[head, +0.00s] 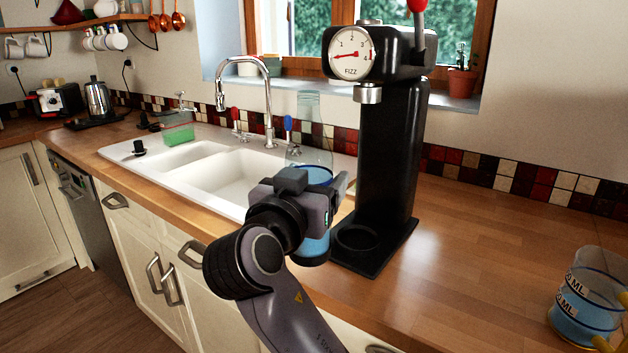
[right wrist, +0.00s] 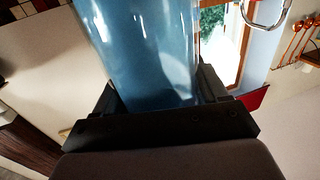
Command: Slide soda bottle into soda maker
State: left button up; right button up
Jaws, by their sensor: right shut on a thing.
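The soda maker (head: 386,150) stands on the wooden counter, black, with a FIZZ dial, a red-topped lever, a metal nozzle (head: 368,94) and a round recess in its base (head: 357,238). My right gripper (head: 326,200) is shut around the soda bottle (head: 310,150), clear with blue liquid, and holds it roughly upright just left of the soda maker. The bottle's neck is at about nozzle height in the picture, apart from the nozzle. The gripper hides part of the bottle's lower body. In the right wrist view the blue bottle (right wrist: 140,55) fills the jaws. My left gripper is not seen.
A white sink (head: 230,180) with a tall faucet (head: 268,100) lies behind and left of the bottle. A measuring jug (head: 586,310) with blue liquid stands at the right edge. A window is behind.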

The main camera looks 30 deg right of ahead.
notch_tip(320, 180, down, 3)
jog(key=b, duration=0.3)
jog(key=shift+r, duration=0.15)
jog(key=shift+f+b, duration=0.4)
jog(key=shift+f, duration=0.15)
jog(key=shift+f+b, duration=0.55)
jog(key=shift+w+d+r, duration=0.1)
jog(key=shift+d+r, duration=0.1)
jog(key=shift+d, duration=0.1)
jog(key=shift+w+d, duration=0.1)
jog(key=shift+d, duration=0.15)
jog(key=shift+a+f, duration=0.1)
jog(key=shift+f, duration=0.05)
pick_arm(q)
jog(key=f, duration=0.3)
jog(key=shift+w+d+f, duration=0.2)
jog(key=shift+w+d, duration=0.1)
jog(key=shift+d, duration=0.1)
pick_arm(e)
jog(key=shift+d, duration=0.2)
